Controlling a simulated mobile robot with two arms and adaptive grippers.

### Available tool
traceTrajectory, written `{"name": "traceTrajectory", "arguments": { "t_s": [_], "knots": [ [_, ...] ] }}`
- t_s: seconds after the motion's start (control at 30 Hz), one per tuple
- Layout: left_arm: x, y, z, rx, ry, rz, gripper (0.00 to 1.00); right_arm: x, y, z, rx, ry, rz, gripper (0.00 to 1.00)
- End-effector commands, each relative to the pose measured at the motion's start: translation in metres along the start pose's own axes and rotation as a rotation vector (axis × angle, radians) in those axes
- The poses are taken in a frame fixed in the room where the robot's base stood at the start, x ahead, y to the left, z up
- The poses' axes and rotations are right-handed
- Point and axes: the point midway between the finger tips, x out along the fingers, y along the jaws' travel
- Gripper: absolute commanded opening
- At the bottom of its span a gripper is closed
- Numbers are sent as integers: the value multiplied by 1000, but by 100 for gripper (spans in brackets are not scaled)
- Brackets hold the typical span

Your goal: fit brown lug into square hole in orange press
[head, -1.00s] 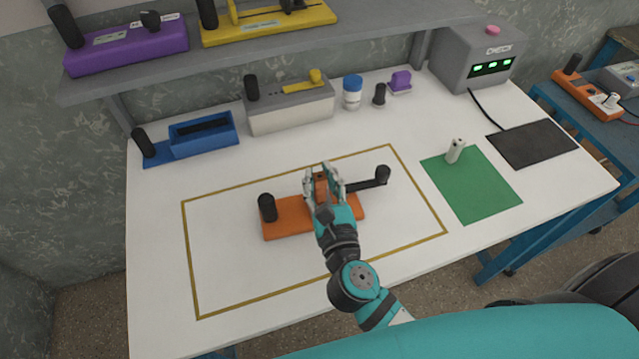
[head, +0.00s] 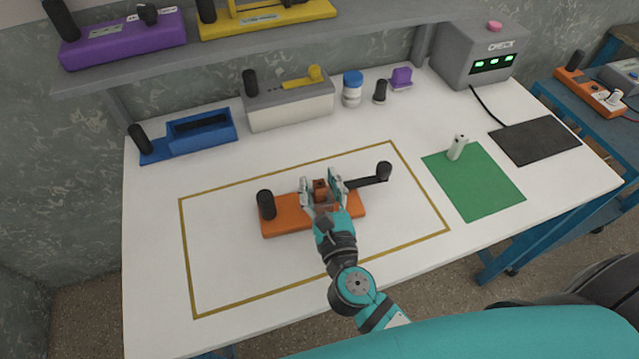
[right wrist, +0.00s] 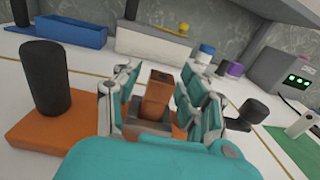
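The orange press (head: 285,222) lies inside the outlined area of the white table, with a black post (head: 266,204) at its left and a dark lever with a black knob (head: 384,171) at its right. The brown lug (right wrist: 158,92) stands roughly upright in the right wrist view, its lower end inside the square brown-grey collar (right wrist: 150,127) of the press. How deep it sits cannot be told. The lug also shows in the head view (head: 320,186). My right gripper (head: 322,183) is open around the lug, with gaps on both sides. My left gripper is not in view.
A green mat (head: 475,190) with a pale cylinder (head: 457,147) and a black pad (head: 535,141) lie to the right. A blue tray (head: 200,134), a grey-white box (head: 290,108), and a blue-capped bottle (head: 352,90) stand behind. The table around the press is clear.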

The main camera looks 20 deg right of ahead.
Motion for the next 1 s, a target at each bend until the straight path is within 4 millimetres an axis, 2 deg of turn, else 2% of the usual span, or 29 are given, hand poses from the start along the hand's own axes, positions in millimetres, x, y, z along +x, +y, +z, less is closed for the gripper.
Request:
{"name": "traceTrajectory", "arguments": {
  "t_s": [0.2, 0.27, 0.7, 0.83, 1.0],
  "knots": [
    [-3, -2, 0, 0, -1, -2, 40, -1, 0, 4, 1, 0, 0, 42],
    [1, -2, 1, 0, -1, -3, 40, -8, 0, 1, 0, 1, 1, 42],
    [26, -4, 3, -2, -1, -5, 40, -96, 0, -1, 1, 4, 2, 42],
    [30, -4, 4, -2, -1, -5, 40, -112, 0, 0, 1, 2, 2, 42],
    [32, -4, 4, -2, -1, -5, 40, -120, 0, 3, 0, 0, 0, 42]
  ]
}}
